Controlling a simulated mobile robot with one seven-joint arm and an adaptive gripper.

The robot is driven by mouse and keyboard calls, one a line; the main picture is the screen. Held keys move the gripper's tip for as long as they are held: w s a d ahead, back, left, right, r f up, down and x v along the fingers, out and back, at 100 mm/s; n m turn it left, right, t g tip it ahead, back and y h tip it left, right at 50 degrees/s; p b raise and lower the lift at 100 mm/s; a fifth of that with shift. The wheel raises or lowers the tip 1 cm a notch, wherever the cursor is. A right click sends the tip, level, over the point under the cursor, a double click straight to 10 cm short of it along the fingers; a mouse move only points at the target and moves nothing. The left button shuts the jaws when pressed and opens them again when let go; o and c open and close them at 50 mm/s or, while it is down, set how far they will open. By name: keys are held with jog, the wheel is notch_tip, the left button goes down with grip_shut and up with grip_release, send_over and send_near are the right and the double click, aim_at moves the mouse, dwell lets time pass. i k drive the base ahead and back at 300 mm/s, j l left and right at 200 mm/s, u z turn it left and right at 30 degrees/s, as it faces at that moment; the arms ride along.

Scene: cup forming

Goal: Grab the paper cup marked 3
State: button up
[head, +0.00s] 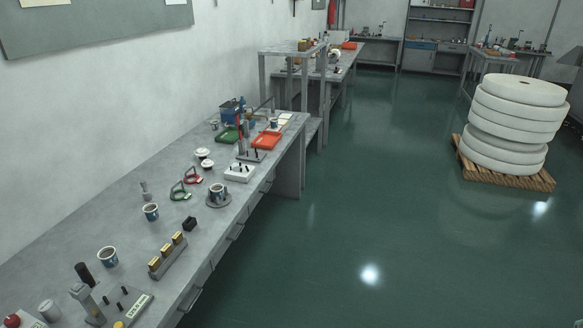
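Several blue-and-white paper cups stand upright on the long grey workbench (100,203) at the left. One paper cup (108,257) is nearest, at the front left. A second paper cup (151,212) stands farther back, near the middle of the bench. A third paper cup (217,192) sits on a round grey base (219,202) near the bench's right edge. A small cup-like thing (274,123) shows farther off near the orange tray. The markings are too small to read, so I cannot tell which cup is marked 3. My gripper is not in view.
A grey block with yellow-topped pieces (167,260) and a black block (190,223) lie near the cups. Green (180,193) and red (191,177) clamp-like tools lie farther back. An orange tray (266,141) is beyond. Green floor is clear up to stacked white rolls (516,120).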

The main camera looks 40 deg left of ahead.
aim_at(107, 255)
jog(key=u, duration=2.8)
jog(key=i+l+u, duration=0.2)
jog(key=i+l, duration=0.25)
jog(key=i+l+u, duration=0.2)
jog(key=i+l, duration=0.25)
jog(key=i+l+u, duration=0.2)
jog(key=i+l, duration=0.2)
jog(key=l, duration=0.35)
jog(key=i+l, duration=0.15)
jog(key=l, duration=0.15)
jog(key=i+l, duration=0.2)
jog(key=i+l+u, duration=0.1)
jog(key=l, duration=0.3)
jog(key=i+l, duration=0.2)
jog(key=l, duration=0.15)
